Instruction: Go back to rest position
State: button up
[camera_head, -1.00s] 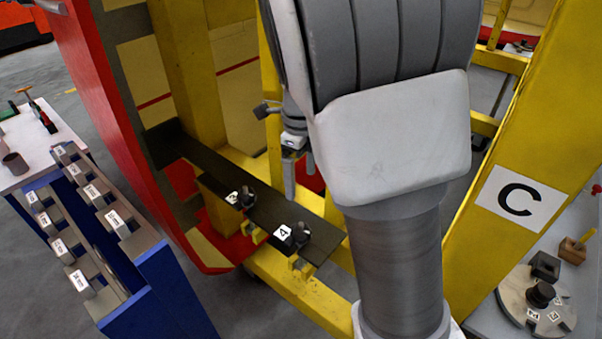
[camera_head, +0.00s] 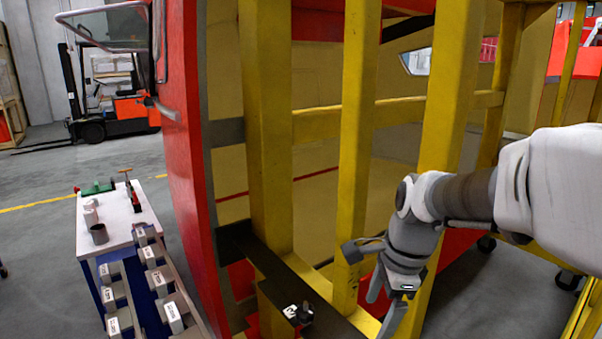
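My gripper (camera_head: 383,308) hangs at the lower right of centre, pointing down, at the end of my white and grey arm, which reaches in from the right edge. Its two grey fingers are spread apart, with nothing seen between them. It is in front of the yellow frame (camera_head: 357,150), close to a yellow upright and the dark plate (camera_head: 262,262). A dark knob with a white label (camera_head: 298,313) sits on the plate, to the left of the gripper and apart from it. The fingertips lie near the bottom of the picture.
A white-topped table (camera_head: 120,212) with small tools and a rack of labelled grey blocks (camera_head: 150,283) are at lower left. A forklift (camera_head: 105,90) is far back. Open floor lies at left.

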jog(key=s+r+n+t+h+b, duration=0.1)
jog(key=s+n+t, duration=0.3)
jog(key=s+n, duration=0.9)
jog(key=shift+s+d+r+n+h+b, duration=0.25)
jog(key=shift+r+n+b, duration=0.5)
jog(key=shift+n, duration=1.75)
jog(key=shift+w+r, duration=0.15)
